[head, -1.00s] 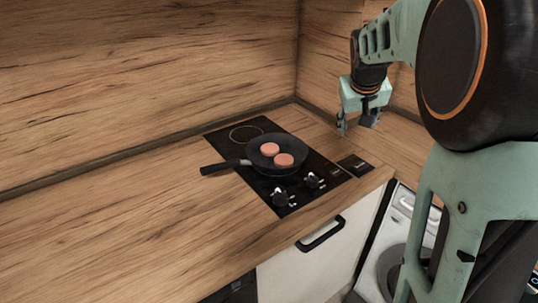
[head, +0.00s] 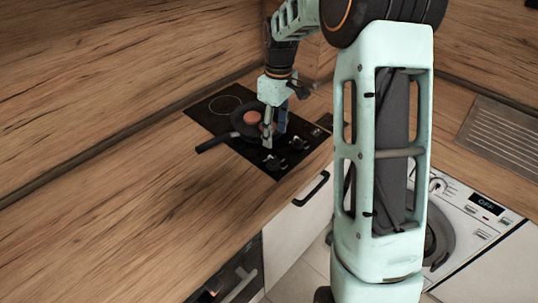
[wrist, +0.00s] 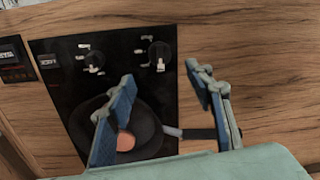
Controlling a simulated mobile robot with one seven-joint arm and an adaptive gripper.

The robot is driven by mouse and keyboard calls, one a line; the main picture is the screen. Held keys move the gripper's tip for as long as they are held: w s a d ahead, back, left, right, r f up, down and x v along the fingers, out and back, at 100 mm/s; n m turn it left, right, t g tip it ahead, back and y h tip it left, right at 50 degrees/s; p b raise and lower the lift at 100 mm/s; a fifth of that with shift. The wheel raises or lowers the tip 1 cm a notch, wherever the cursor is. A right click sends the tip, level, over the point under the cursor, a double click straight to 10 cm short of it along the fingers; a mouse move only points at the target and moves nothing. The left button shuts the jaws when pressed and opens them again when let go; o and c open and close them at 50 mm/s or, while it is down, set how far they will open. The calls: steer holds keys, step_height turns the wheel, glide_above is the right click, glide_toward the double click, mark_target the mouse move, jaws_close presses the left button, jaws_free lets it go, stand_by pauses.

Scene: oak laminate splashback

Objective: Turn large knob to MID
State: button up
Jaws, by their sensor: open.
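Two dark knobs sit at the front of the black hob (head: 208,118). In the head view one knob (head: 272,163) is on the left and another (head: 299,143) on the right. The wrist view shows them reversed, one at right (wrist: 159,56) and one at left (wrist: 93,62), each with pale markings. I cannot tell which is larger or read their settings. My gripper (head: 275,136) is open and empty above the hob, pointing down, apart from both knobs. In the wrist view its fingers (wrist: 161,76) are spread wide, tips towards the knob side.
A black pan (head: 238,121) stands on the hob behind the knobs, its handle pointing left. A pinkish round patty (head: 252,118) shows in it; my gripper hides part of the pan. The wooden counter (head: 150,190) is clear at left. A washing machine (head: 470,215) stands at right.

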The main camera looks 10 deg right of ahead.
mark_target(274, 158)
steer(key=f, duration=0.5)
steer(key=f+p, duration=0.1)
steer(key=f, duration=0.4)
steer(key=shift+s+a+f, duration=0.15)
steer(key=shift+s+f, duration=0.05)
steer(key=c, duration=1.2)
steer(key=shift+o, duration=0.2)
